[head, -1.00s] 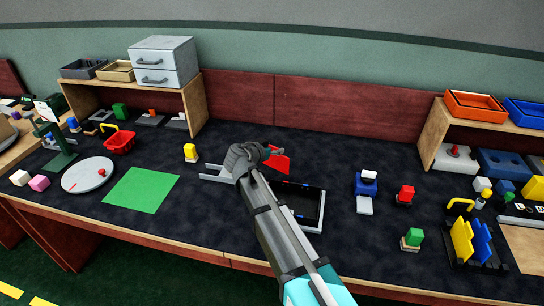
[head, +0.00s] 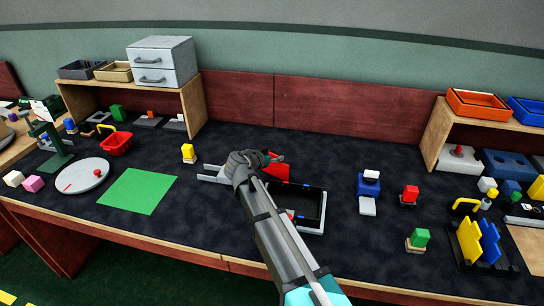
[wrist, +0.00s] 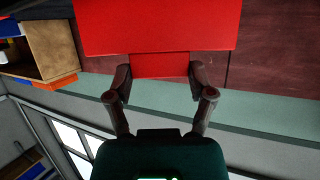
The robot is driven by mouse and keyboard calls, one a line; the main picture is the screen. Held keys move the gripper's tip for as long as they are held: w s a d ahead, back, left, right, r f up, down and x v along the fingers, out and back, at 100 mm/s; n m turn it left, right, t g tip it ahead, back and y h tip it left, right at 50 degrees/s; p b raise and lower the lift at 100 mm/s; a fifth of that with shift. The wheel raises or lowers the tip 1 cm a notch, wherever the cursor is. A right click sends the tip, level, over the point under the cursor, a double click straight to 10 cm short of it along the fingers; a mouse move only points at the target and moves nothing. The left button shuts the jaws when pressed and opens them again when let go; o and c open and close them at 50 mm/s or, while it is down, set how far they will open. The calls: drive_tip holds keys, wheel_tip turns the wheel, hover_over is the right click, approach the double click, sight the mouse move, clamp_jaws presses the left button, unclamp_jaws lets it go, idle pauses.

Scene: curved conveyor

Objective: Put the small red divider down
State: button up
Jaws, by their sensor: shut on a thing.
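The small red divider (wrist: 157,28) fills the top of the wrist view, with its narrow tab between the two fingers. My gripper (wrist: 160,75) is shut on that tab. In the head view the red divider (head: 279,168) shows just right of my gripper (head: 265,159), above the dark table by the back-left of a black tray (head: 312,206). My arm hides part of the tray's left side. I cannot tell whether the divider touches anything below it.
A grey holder (head: 212,174) lies just left of my gripper, partly hidden. A blue block with a white top (head: 369,183) stands right of the tray. Dark table behind the gripper is clear.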

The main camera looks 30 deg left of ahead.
drive_tip(key=shift+f, duration=0.15)
drive_tip(key=o, duration=1.1)
drive_tip(key=shift+r, duration=0.2)
drive_tip(key=p+v, duration=0.4)
drive_tip(key=v, duration=0.8)
drive_tip(key=shift+p, duration=0.3)
